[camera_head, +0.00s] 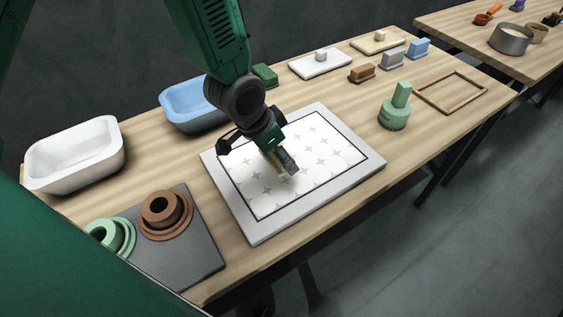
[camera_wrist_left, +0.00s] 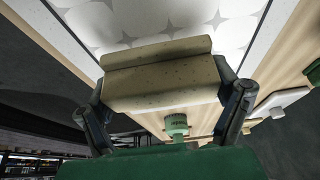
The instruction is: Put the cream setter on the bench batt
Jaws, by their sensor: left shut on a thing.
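My left gripper (camera_head: 284,164) is over the white, star-patterned panel (camera_head: 257,198) of a pale grey slab (camera_head: 258,231), which appears to be the bench batt. It is shut on the cream setter (camera_head: 287,176), a speckled cream block with a ridge. The left wrist view shows the cream setter (camera_wrist_left: 160,85) between both fingers, with the patterned surface (camera_wrist_left: 120,20) beyond it. The fingers partly hide the setter in the head view. I cannot tell whether it touches the panel. My right gripper is not in view.
White (camera_head: 75,152) and blue (camera_head: 187,103) basins stand left. A dark plate (camera_head: 185,258) holds brown and green ringed pieces. A green stamp-like piece (camera_head: 395,108) and a wooden frame (camera_head: 450,91) are right. Brown (camera_head: 362,73), grey (camera_head: 391,60) and blue (camera_head: 418,49) blocks stand behind.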

